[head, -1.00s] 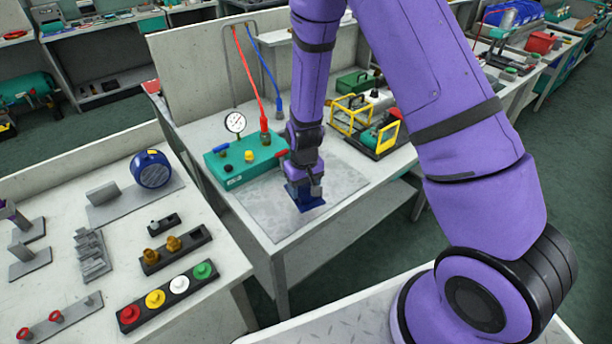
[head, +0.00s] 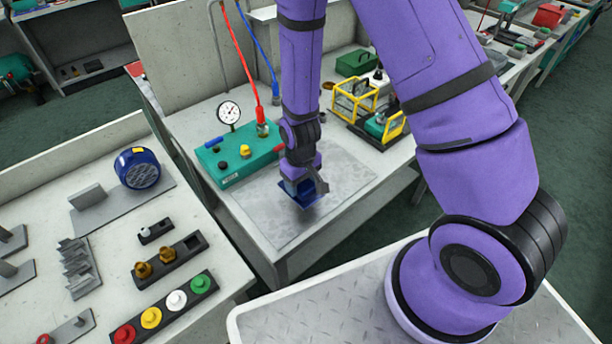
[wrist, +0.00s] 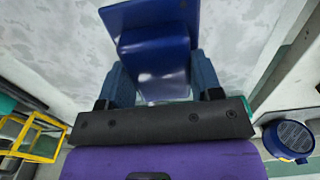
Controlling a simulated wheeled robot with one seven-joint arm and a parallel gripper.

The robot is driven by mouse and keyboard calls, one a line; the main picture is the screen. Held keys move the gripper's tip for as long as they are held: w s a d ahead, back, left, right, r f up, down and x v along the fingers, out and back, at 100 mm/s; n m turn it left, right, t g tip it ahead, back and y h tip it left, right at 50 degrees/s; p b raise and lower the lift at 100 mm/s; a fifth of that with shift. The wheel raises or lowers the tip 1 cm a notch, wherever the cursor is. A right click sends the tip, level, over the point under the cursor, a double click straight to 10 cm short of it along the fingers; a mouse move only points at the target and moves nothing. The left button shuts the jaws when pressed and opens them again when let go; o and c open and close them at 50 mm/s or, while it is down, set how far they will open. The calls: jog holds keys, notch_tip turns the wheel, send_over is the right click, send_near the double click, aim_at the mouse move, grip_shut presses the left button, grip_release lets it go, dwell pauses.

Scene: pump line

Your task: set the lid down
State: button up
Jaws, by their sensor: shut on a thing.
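The lid is a dark blue piece (head: 309,198) with a flat plate and a raised block, over the grey mat (head: 262,226) on the middle bench. It also shows in the wrist view, its raised blue block (wrist: 155,55) between the fingers. My gripper (head: 303,184) is shut on this block from above; in the wrist view my gripper (wrist: 162,78) has one finger on each side. The plate looks slightly tilted in the head view. Whether its underside touches the mat I cannot tell.
A teal box (head: 235,160) with a gauge (head: 229,112) stands left of the mat. A yellow-framed unit (head: 380,122) stands behind to the right. The left bench holds a blue round motor (head: 138,168) and a strip of coloured buttons (head: 164,305). The mat around the lid is bare.

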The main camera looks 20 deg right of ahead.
jog(key=w+d, duration=0.2)
jog(key=w, duration=0.1)
jog(key=w+d, duration=0.1)
jog(key=shift+w+d+f, duration=0.15)
jog(key=shift+w+f, duration=0.1)
jog(key=shift+f, duration=1.75)
jog(key=shift+f, duration=0.1)
jog(key=o, duration=0.9)
jog(key=shift+o, duration=0.3)
